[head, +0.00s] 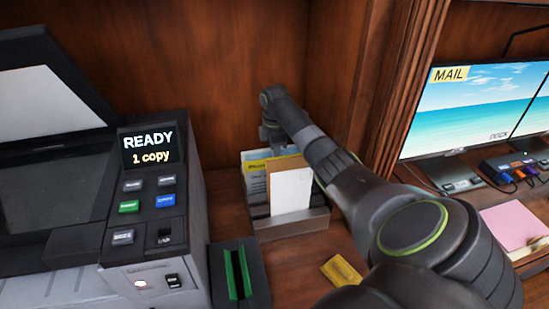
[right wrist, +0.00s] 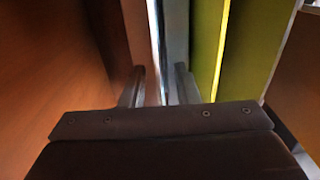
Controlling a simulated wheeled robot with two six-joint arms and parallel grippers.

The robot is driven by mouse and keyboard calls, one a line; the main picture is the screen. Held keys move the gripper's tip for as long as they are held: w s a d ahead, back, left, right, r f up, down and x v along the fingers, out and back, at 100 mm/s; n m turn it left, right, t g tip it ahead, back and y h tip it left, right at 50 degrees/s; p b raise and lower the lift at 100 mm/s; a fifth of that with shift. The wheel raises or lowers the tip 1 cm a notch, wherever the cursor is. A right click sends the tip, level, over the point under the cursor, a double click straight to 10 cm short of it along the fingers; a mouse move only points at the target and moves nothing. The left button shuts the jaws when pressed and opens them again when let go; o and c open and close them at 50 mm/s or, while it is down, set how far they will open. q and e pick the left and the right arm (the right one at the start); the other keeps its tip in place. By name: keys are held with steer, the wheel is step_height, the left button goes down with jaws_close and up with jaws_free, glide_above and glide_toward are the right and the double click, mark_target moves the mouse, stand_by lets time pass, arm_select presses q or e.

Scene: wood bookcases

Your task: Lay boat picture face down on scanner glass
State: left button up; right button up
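The scanner (head: 155,240) stands at the left with its lid (head: 40,95) raised and its dark glass (head: 55,195) bare. A sorter (head: 292,224) to its right holds several upright papers, among them a white card (head: 291,190) and a yellow-topped sheet (head: 254,180). I cannot make out a boat picture on any of them. My right gripper (head: 270,132) reaches down at the back of the sorter. In the right wrist view its fingers (right wrist: 160,88) are apart, with a thin upright pale sheet (right wrist: 176,40) between them. My left gripper is out of view.
The scanner display (head: 149,148) reads "READY 1 copy". A black slotted holder with green (head: 238,272) stands between scanner and sorter. A yellow tag (head: 341,271) lies on the shelf. A wooden divider (head: 385,80), monitors (head: 475,105) and a pink pad (head: 513,226) are at right.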

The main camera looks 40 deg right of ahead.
steer(key=shift+f, duration=0.15)
jaws_close()
stand_by(0.4)
